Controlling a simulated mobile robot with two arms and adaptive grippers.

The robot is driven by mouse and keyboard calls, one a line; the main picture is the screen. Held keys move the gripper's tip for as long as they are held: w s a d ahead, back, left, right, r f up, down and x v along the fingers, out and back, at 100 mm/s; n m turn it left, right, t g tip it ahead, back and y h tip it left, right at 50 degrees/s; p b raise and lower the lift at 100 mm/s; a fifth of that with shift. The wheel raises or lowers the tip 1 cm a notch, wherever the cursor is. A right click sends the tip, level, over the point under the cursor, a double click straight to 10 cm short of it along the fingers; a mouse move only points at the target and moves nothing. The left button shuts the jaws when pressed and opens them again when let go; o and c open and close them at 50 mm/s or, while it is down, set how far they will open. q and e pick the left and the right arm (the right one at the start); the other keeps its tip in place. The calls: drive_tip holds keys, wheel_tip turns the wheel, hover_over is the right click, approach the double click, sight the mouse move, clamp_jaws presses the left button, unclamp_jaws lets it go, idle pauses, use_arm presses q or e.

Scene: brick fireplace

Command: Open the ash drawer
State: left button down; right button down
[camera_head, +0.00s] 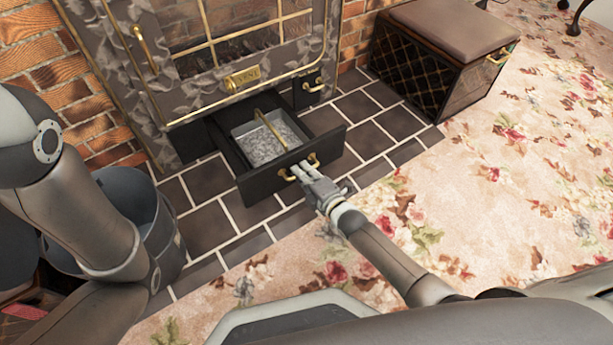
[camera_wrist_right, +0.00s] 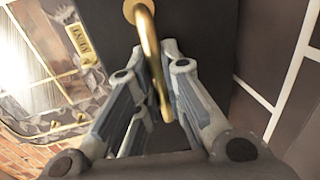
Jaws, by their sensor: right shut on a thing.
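The ash drawer (camera_head: 241,178) is pulled well out of the bottom of the fireplace insert. Its dark front panel stands clear of the insert. Inside is a pale tray of grey ash (camera_head: 265,140) with a brass bar across it. My right gripper (camera_head: 304,171) is shut on the brass drawer handle (camera_head: 287,174) at the front panel. In the right wrist view the curved handle (camera_wrist_right: 150,50) passes between the fingers of the gripper (camera_wrist_right: 158,85). My left arm comes in at the left of the head view; its gripper is out of view.
A dark bucket (camera_head: 170,235) stands on the tiles left of the drawer, close to my left arm. A padded box seat (camera_head: 440,60) stands at the upper right. Dark tiles (camera_head: 215,205) and a flowered carpet (camera_head: 520,180) lie in front.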

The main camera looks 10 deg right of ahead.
drive_tip(key=c, duration=1.5)
unclamp_jaws()
drive_tip(key=shift+s, duration=0.1)
drive_tip(key=v, duration=1.2)
